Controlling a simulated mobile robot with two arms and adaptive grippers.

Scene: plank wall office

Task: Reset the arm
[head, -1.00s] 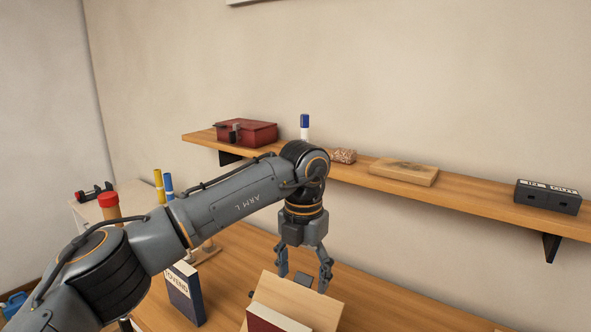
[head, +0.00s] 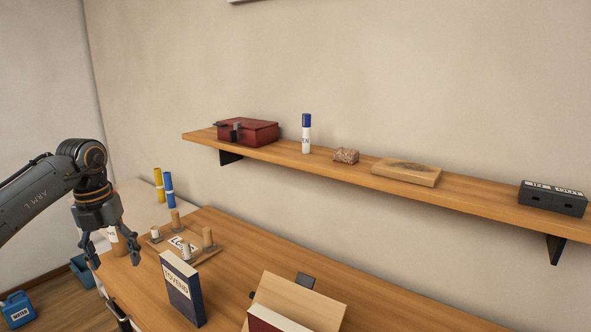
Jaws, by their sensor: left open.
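My left gripper (head: 113,262) hangs at the left of the head view, fingers pointing down and spread apart, with nothing between them. It is near the left end of the wooden desk (head: 225,305), left of a dark blue book (head: 183,290) that stands upright. A pale cylindrical thing partly shows behind the gripper. My right gripper is not in view.
A wall shelf (head: 460,200) holds a red box (head: 247,131), a blue-capped white tube (head: 306,134), a stone-like block (head: 345,155), a wooden block (head: 406,171) and a black box (head: 552,198). A wooden stand (head: 290,299) holds a red book (head: 270,321). Pegs stand on a board (head: 207,254).

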